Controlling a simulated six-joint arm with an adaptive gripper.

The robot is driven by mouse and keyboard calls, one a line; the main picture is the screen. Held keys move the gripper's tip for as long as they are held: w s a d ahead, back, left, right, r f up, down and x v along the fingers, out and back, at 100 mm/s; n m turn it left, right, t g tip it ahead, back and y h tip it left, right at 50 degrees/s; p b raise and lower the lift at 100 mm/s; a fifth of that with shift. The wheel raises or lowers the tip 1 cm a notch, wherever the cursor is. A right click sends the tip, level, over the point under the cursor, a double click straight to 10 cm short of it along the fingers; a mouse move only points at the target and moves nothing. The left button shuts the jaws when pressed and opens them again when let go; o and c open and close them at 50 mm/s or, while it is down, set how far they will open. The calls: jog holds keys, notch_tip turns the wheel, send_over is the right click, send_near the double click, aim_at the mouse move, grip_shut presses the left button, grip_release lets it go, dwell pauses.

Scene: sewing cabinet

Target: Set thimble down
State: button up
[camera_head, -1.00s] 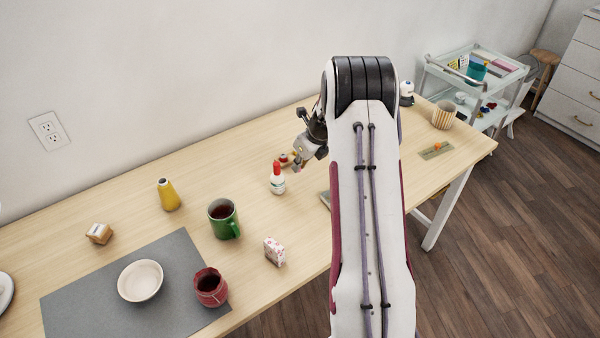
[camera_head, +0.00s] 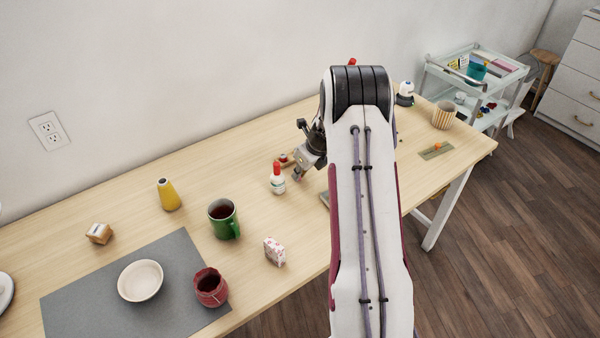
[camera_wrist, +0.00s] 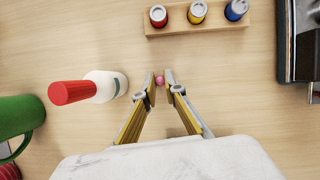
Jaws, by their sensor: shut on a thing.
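The thimble (camera_wrist: 159,80) is a small pink thing between my fingertips in the wrist view. My gripper (camera_wrist: 160,78) is shut on it, with the wooden table top below. How far it is above the table I cannot tell. In the head view my gripper (camera_head: 297,177) is low over the table, just right of the glue bottle, and the thimble cannot be made out there.
A white bottle with a red cap (camera_wrist: 103,87) stands close left of my fingers. A wooden rack (camera_wrist: 198,22) with red, yellow and blue spools lies beyond them. A green mug (camera_head: 223,218) is farther left. Bare table lies around the fingertips.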

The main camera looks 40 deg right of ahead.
jog(key=o, duration=0.7)
jog(key=shift+f, duration=0.1)
jog(key=shift+c, duration=0.2)
jog(key=v, duration=1.2)
